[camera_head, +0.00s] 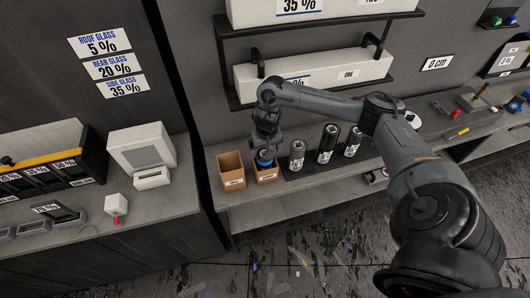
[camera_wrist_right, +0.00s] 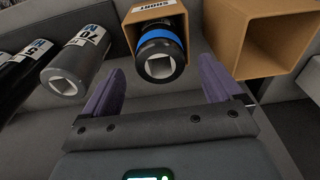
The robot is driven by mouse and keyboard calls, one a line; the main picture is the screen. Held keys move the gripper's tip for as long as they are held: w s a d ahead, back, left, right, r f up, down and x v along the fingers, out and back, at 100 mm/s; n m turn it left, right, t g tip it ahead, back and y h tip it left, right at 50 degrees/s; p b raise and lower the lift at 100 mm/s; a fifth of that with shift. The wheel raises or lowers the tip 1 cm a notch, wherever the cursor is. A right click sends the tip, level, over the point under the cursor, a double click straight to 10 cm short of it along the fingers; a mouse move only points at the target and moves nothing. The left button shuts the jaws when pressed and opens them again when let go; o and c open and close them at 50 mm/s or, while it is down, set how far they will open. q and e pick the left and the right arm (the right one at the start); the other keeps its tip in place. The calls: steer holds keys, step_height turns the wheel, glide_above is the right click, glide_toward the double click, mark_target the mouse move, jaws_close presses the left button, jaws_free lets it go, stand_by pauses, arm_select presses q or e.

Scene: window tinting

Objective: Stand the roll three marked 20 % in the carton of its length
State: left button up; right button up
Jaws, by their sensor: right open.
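A dark roll with a blue band (camera_head: 264,158) stands in the right-hand tan carton (camera_head: 266,175). In the right wrist view this blue-banded roll (camera_wrist_right: 160,50) shows its square-holed end above the rim of the carton marked SHORT (camera_wrist_right: 133,17). My right gripper (camera_head: 265,147) is just over it; in the wrist view its purple fingers (camera_wrist_right: 160,68) are open, apart from the roll on either side. The other carton (camera_head: 232,171) stands to the left and looks empty. No percentage on the blue-banded roll is readable. My left gripper is not in view.
Three more dark rolls with white labels, including one close to the cartons (camera_head: 297,155), stand on a black base (camera_head: 312,165) at right. Boxes on wall racks (camera_head: 330,68) hang above. A white device (camera_head: 142,150) stands on the left bench. Tools lie farther right.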

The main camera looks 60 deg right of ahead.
steer(key=r+p, duration=0.1)
steer(key=r, duration=0.1)
steer(key=r+p, duration=0.1)
steer(key=r, duration=0.1)
steer(key=r+p, duration=0.1)
steer(key=r, duration=0.1)
steer(key=shift+s+a+r, duration=0.2)
steer(key=shift+a, duration=0.1)
steer(key=a+f+n+t+y, duration=0.15)
steer(key=a+n, duration=0.25)
steer(key=a, duration=0.7)
steer(key=w+a+f+n+t+y, duration=0.1)
steer(key=a+f+n+t, duration=0.15)
steer(key=a, duration=0.75)
steer(key=a+f+n+t+y, duration=0.15)
steer(key=a+n, duration=0.35)
steer(key=a, duration=0.6)
steer(key=s+a+r+h, duration=0.1)
steer(key=s+a+r, duration=0.1)
steer(key=s+a, duration=0.1)
steer(key=s+d+g+h, duration=0.1)
steer(key=s+d, duration=0.2)
steer(key=s, duration=0.4)
steer(key=s+d+r+g, duration=0.1)
steer(key=s+d+g, duration=0.1)
steer(key=s, duration=0.4)
steer(key=shift+s+d+m+h, duration=0.35)
steer(key=shift+s+d+h, duration=0.05)
steer(key=shift+d, duration=0.35)
steer(key=shift+r, duration=0.1)
